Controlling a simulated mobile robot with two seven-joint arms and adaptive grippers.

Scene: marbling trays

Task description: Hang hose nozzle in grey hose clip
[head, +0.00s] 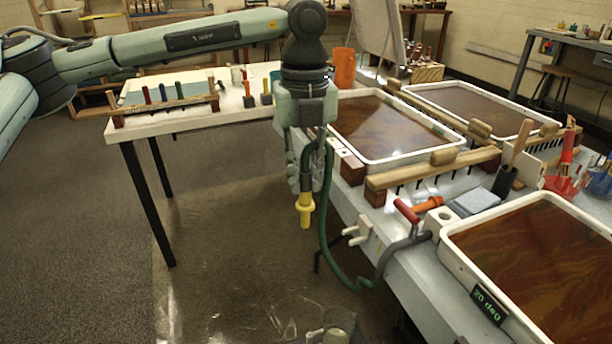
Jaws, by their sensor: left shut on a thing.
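The hose nozzle has a yellow tip (305,208) and hangs pointing down from my left gripper (306,180), which is shut on it. The fingers hide its upper part. A green hose (325,240) runs from the nozzle, loops down beside the bench edge and joins a dark grey pipe by the red-handled tap (408,211). A light grey clip (359,230) with prongs is fixed on the bench's front side, right of the nozzle and apart from it.
Marbling trays (452,248) stand on the bench, with wooden rails (425,170) and brown blocks near its edge. A dark pot (505,181) holds a tool. A white table (130,127) stands at the left. Floor below the nozzle is open.

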